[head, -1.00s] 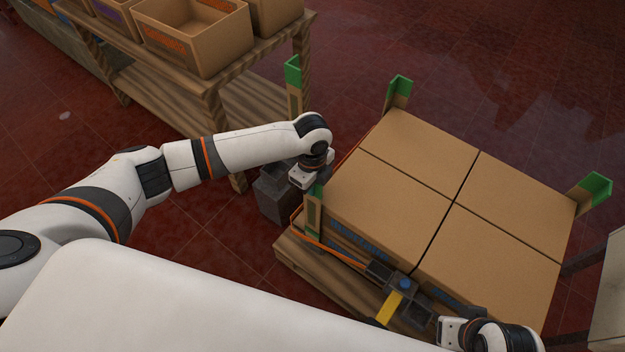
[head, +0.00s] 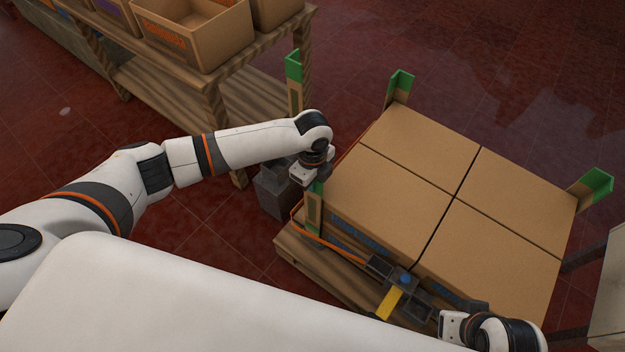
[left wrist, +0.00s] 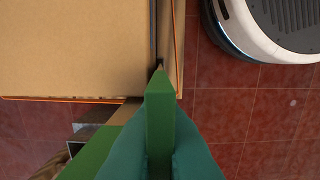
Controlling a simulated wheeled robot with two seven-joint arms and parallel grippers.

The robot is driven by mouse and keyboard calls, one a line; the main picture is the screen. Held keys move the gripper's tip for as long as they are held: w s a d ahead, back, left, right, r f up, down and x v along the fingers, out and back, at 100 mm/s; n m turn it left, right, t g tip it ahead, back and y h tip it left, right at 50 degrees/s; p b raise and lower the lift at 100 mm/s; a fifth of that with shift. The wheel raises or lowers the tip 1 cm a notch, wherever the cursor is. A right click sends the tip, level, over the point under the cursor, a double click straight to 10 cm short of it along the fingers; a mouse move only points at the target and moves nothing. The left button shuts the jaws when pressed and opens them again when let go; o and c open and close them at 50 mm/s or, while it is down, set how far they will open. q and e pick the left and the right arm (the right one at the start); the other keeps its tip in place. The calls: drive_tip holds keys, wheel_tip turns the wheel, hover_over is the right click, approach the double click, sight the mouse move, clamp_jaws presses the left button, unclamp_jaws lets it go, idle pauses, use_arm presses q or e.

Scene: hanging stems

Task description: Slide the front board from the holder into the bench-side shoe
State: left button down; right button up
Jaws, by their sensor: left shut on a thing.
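The front board (head: 314,212), a brown angle board with a green top, stands about upright at the near-left corner of the carton stack (head: 400,200). My left gripper (head: 312,180) is shut on its green top, which shows between the fingers in the left wrist view (left wrist: 160,112). Its foot is hidden, so I cannot tell whether it sits in a shoe. The grey holder (head: 272,192) stands on the floor left of the stack; another green-topped board (head: 293,85) rises behind my left arm. My right gripper (head: 455,328) is at the stack's near side; its fingers are unclear.
The cartons sit on a wooden pallet (head: 290,250). An orange strap (head: 325,240) runs to a grey tensioner (head: 405,282) with a yellow handle. Green-topped boards stand at the far corner (head: 398,88) and right corner (head: 592,188). A wooden bench (head: 210,85) carries open boxes.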

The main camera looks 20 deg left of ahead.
use_arm(q)
drive_tip(key=shift+f, duration=0.2)
use_arm(e)
drive_tip(key=shift+r, duration=0.15)
drive_tip(key=shift+a+r, duration=0.1)
drive_tip(key=shift+r, duration=0.05)
use_arm(q)
drive_tip(key=c, duration=1.6)
unclamp_jaws()
drive_tip(key=shift+o, duration=0.5)
use_arm(e)
drive_tip(key=shift+s, duration=0.1)
drive_tip(key=shift+f, duration=0.25)
